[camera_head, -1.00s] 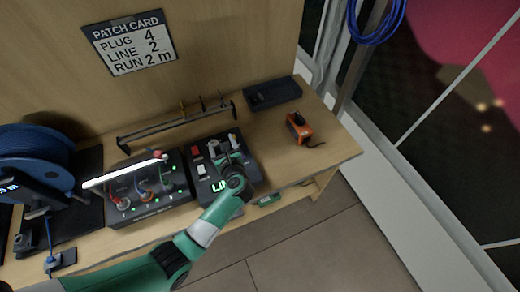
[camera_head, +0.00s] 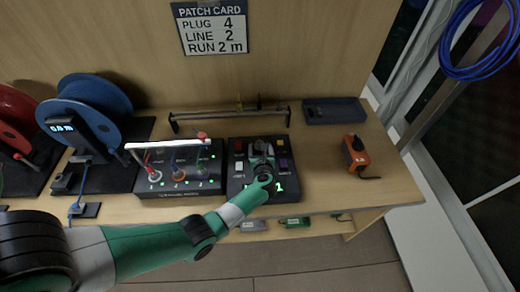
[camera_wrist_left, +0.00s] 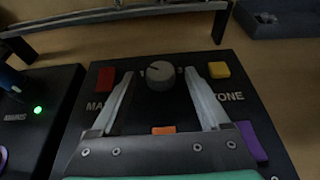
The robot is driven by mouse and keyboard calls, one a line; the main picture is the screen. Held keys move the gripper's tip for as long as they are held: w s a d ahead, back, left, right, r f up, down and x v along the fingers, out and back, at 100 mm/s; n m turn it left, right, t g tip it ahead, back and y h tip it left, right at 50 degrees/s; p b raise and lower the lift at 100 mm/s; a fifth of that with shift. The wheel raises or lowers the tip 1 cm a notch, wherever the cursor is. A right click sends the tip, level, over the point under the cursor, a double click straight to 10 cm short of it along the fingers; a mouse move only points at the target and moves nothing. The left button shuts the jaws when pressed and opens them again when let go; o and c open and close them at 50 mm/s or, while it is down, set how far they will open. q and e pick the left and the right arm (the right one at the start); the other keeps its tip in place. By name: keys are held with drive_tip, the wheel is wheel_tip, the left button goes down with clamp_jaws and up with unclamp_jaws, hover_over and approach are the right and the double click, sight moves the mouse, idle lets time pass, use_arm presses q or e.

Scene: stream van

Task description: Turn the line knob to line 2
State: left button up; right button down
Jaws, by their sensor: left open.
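The line knob (camera_wrist_left: 160,77) is a round grey dial on a black control panel (camera_wrist_left: 85,140), seen in the left wrist view. My left gripper (camera_wrist_left: 162,72) is open, with one finger on each side of the knob and a visible gap to both. In the head view my left gripper (camera_head: 262,146) is over the panel (camera_head: 236,181) and mostly hides the knob. A green lit display (camera_head: 279,187) on the panel's front seems to read 1, partly covered by my arm. My right gripper is not in view.
The panel has red (camera_wrist_left: 104,80), yellow (camera_wrist_left: 219,70), orange (camera_wrist_left: 163,130) and purple (camera_wrist_left: 252,140) buttons. A patch box (camera_head: 150,188) with cables stands left of it, an orange device (camera_head: 355,152) to the right. The patch card (camera_head: 211,27) reads plug 4, line 2, run 2 m.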

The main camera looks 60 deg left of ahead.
use_arm(q)
drive_tip(key=shift+x, duration=1.05)
clamp_jaws()
